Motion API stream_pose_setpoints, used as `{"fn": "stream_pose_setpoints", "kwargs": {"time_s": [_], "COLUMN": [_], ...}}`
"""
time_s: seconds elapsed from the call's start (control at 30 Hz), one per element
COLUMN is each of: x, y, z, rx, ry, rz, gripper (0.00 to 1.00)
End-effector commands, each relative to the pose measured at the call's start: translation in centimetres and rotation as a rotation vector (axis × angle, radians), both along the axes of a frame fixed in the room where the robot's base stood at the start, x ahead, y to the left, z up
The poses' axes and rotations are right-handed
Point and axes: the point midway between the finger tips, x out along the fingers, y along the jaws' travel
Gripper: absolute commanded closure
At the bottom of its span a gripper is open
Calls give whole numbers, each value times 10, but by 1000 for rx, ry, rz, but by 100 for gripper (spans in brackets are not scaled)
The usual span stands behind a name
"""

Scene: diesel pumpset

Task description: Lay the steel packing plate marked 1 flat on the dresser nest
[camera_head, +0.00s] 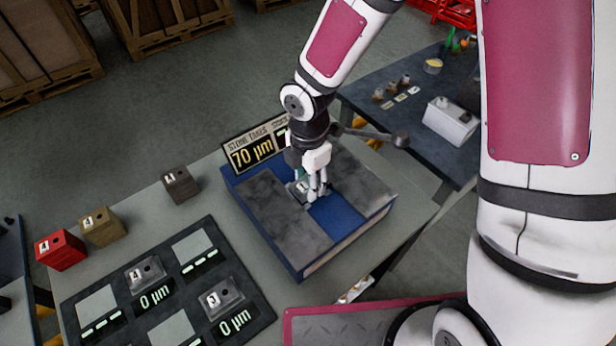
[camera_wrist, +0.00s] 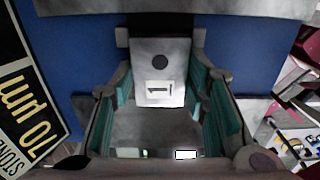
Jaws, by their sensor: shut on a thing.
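The packing plate marked 1 (camera_wrist: 160,75) is grey with a dark round spot, and shows between the teal finger pads in the wrist view. My gripper (camera_head: 314,196) is shut on it, over the middle of the dresser (camera_head: 345,215). The dresser is a blue block with worn grey slabs on top and a sign reading 70 µm (camera_head: 252,152) behind it. In the head view the plate is mostly hidden by the fingers. The nest is largely covered by the gripper and plate, and I cannot tell whether the plate touches it.
A dark board (camera_head: 170,325) with pale pads, 0 µm displays and two marked grey pieces lies at the front left. Grey (camera_head: 180,185), olive (camera_head: 103,226) and red (camera_head: 60,250) blocks stand left of the dresser. A second table (camera_head: 425,140) stands at the right.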

Motion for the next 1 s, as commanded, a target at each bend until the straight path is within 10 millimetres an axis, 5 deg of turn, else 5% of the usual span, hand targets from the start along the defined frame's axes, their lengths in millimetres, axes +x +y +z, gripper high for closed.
{"fn": "stream_pose_setpoints", "kwargs": {"time_s": [0.07, 0.1, 0.2, 0.63, 1.0], "x": [0, 0, 0, 1, 2], "y": [0, 0, 0, 0, -1], "z": [-2, -2, -2, 7, 78], "rx": [0, 0, 0, 0, 0], "ry": [0, 0, 0, -1, -6], "rz": [1, 1, 1, -1, -2], "gripper": [100, 54, 35, 35, 35]}}
